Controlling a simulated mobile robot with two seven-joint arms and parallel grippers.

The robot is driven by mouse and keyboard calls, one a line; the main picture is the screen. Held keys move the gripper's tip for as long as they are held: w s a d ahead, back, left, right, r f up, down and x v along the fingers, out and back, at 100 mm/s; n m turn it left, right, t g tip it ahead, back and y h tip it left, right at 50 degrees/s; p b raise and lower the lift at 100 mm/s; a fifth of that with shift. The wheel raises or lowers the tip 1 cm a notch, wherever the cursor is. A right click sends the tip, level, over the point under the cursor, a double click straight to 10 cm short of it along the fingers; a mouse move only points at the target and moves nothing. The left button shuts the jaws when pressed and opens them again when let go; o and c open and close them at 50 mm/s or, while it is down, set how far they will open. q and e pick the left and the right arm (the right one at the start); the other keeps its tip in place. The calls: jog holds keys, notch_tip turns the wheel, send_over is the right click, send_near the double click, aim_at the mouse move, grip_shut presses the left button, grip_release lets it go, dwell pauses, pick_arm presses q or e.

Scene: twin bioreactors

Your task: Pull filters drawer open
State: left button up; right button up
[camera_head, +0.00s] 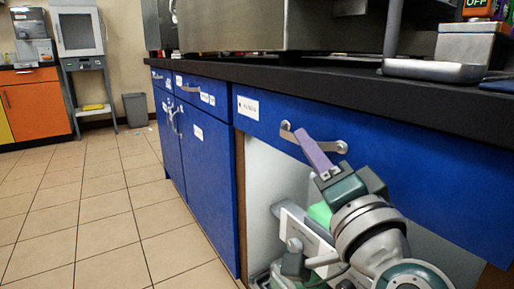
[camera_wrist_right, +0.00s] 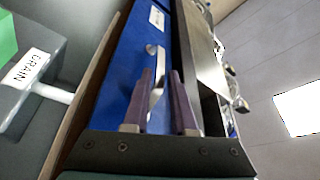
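The filters drawer (camera_head: 400,160) is a blue front under the black countertop, with a white label (camera_head: 248,107) whose text is too small to read surely. It looks closed. Its metal bar handle (camera_head: 335,146) also shows in the right wrist view (camera_wrist_right: 158,75). My right gripper (camera_head: 312,148) is at the handle. In the right wrist view its two purple fingers (camera_wrist_right: 164,85) stand apart on either side of the handle bar, with a visible gap, so it looks open around the bar. My left gripper is not in view.
Below the drawer is an open bay with a pale back panel (camera_head: 262,170). A grey object labelled DRAIN (camera_wrist_right: 30,75) shows in the right wrist view. Closed blue cabinets (camera_head: 208,150) stand left. A metal tray (camera_head: 434,70) sits on the countertop (camera_head: 330,78).

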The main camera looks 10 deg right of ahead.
jog(key=shift+x, duration=1)
jog(key=shift+c, duration=0.2)
grip_shut()
dwell(0.6)
